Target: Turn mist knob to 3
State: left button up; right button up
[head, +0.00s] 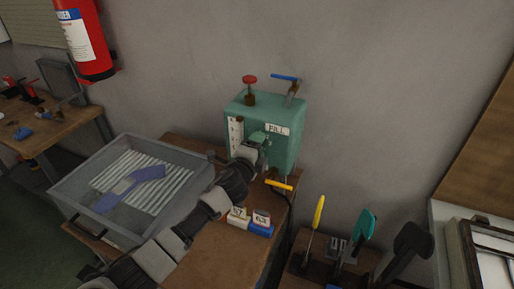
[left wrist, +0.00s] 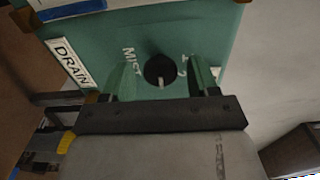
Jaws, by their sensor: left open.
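The mist knob (left wrist: 160,68) is a round black dial with a pale pointer mark on the green box (head: 294,151). In the left wrist view the mark points toward the bottom of the picture. "MIST" is printed left of the knob, and partly hidden marks are on its right. My left gripper (left wrist: 162,80) is open, one finger on each side of the knob, with gaps showing between fingers and knob. In the head view my left gripper (head: 259,141) is at the front of the box and hides the knob. My right gripper is not in view.
The box has a red knob (head: 250,81) and blue lever (head: 285,77) on top, and a yellow lever (head: 279,185) below. A DRAIN label (left wrist: 69,63) is near the gripper. White and blue blocks (head: 260,228) stand on the table. A grey tray (head: 184,218) is left.

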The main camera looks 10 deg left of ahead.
pick_arm(q)
jog(key=s+a, duration=0.2)
jog(key=s, duration=0.8)
jog(key=shift+s+b, duration=0.35)
jog(key=shift+b, duration=0.1)
